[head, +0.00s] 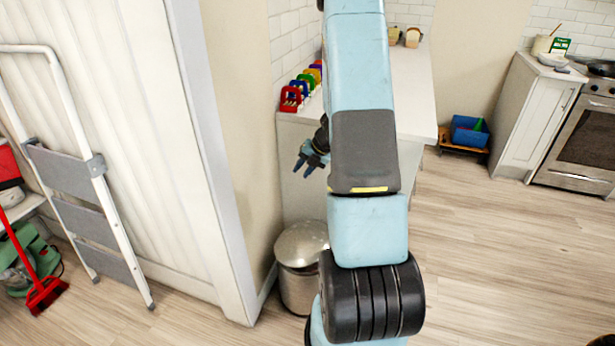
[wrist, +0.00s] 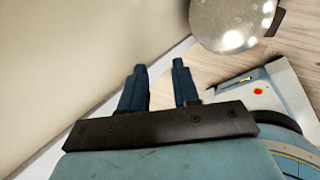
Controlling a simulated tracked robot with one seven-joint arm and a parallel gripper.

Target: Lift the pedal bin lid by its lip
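The pedal bin (head: 298,288) stands on the floor against the wall, left of my arm in the head view. Its round, shiny metal lid (head: 301,243) is down; my arm hides part of the bin's right side. In the wrist view the lid (wrist: 235,20) is at the top right, cut by the frame edge. My gripper (head: 304,169) is above the bin, apart from it, in front of the counter's side panel. In the wrist view its two blue fingers (wrist: 160,68) are spread with nothing between them. I cannot make out the lid's lip clearly.
A white counter (head: 410,85) with colourful racks (head: 300,88) stands behind the bin. A wall corner rises close to the bin's left. A folding step ladder (head: 75,180) leans farther left. Open wooden floor (head: 500,260) lies to the right.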

